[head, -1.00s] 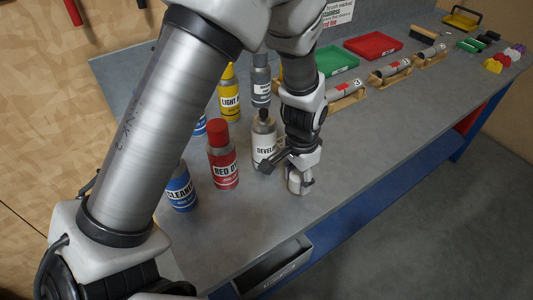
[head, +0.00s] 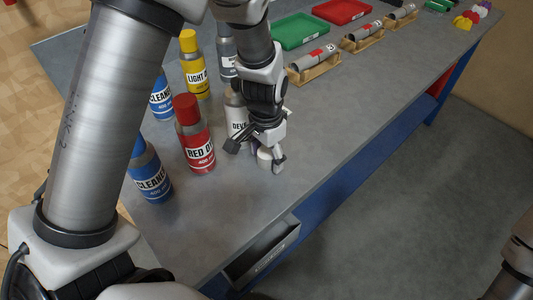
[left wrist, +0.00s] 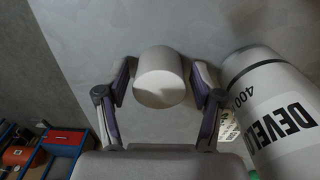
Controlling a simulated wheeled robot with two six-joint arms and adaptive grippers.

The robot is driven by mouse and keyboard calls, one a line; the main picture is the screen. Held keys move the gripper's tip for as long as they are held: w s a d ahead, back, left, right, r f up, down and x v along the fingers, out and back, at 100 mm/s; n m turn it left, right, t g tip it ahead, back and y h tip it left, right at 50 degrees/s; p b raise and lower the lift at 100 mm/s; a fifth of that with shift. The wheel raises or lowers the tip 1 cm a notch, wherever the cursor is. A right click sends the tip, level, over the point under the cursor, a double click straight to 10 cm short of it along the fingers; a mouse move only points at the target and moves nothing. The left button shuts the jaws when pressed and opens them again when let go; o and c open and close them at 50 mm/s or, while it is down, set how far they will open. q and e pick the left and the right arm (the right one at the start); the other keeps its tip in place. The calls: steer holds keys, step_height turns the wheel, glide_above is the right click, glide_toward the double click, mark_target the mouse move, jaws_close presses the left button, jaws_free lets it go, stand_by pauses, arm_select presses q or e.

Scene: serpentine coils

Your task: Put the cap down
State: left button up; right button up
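The cap (left wrist: 160,78) is a plain off-white cylinder. In the left wrist view it sits between the two fingers of my left gripper (left wrist: 163,82), with a narrow gap showing on each side, so the fingers look slightly open around it. In the head view the cap (head: 265,157) is low at the bench top beside the developer bottle (head: 236,118), partly hidden by my left gripper (head: 268,160). The white bottle also shows at the right of the left wrist view (left wrist: 277,105); its top is hidden in both. My right gripper is not in view.
A red bottle (head: 195,145), blue cleaner bottles (head: 151,178) and a yellow bottle (head: 194,70) stand left of my left gripper. Wooden cradles with grey cylinders (head: 315,64) and trays lie behind. The grey bench (head: 345,115) is clear to the right, up to its front edge.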

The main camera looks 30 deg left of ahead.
mark_target(266, 152)
arm_select(q)
step_height(266, 152, up, 12)
steer(key=shift+r, duration=0.25)
stand_by(0.4)
steer(key=shift+a, duration=0.1)
